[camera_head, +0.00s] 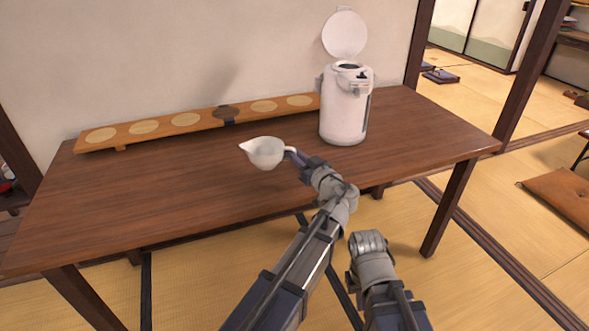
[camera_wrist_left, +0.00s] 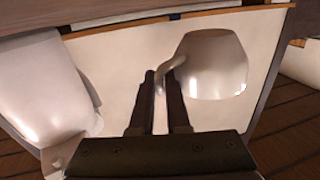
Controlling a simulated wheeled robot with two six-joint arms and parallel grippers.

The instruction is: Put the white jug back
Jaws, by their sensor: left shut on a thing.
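The white jug (camera_head: 265,153) is a small round bowl with a pointed spout at its left and a handle at its right. It appears held over the wooden table (camera_head: 190,190); whether it touches the top is unclear. My left gripper (camera_head: 297,156) is shut on the jug's handle. The left wrist view shows the jug (camera_wrist_left: 212,68) beside the closed fingers (camera_wrist_left: 166,95), with the curved handle between them. My right arm ends at the lower middle (camera_head: 368,243), in front of the table; its fingers cannot be made out.
A white hot-water pot (camera_head: 343,115) with its lid raised stands right of the jug. It also shows in the left wrist view (camera_wrist_left: 40,90). A long wooden board (camera_head: 190,125) with several round pale spots and one dark one lies along the wall.

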